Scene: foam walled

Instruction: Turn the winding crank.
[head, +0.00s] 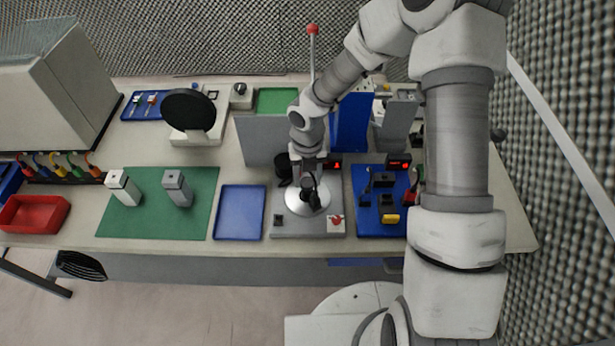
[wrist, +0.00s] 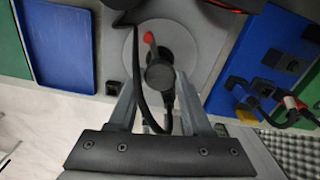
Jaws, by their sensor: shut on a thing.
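The winding crank has a pale round disc (head: 296,203) on a grey base box (head: 284,231) at the front middle of the bench. In the wrist view, the disc (wrist: 190,38) carries a dark, round-ended crank handle (wrist: 160,75) and a small red part (wrist: 149,38). My gripper (head: 309,192) reaches down over the disc. In the wrist view, my gripper (wrist: 157,88) has its two fingers on either side of the dark handle and is shut on it. My gripper and a black cable hide part of the crank in the head view.
A red button (head: 336,219) sits on the base box's right front. A blue tray (head: 239,212) is left of it. A blue board (head: 370,228) with connectors is close on the right. Grey (head: 262,140) and blue (head: 349,125) upright panels stand behind. Two blocks stand on the green mat (head: 148,218).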

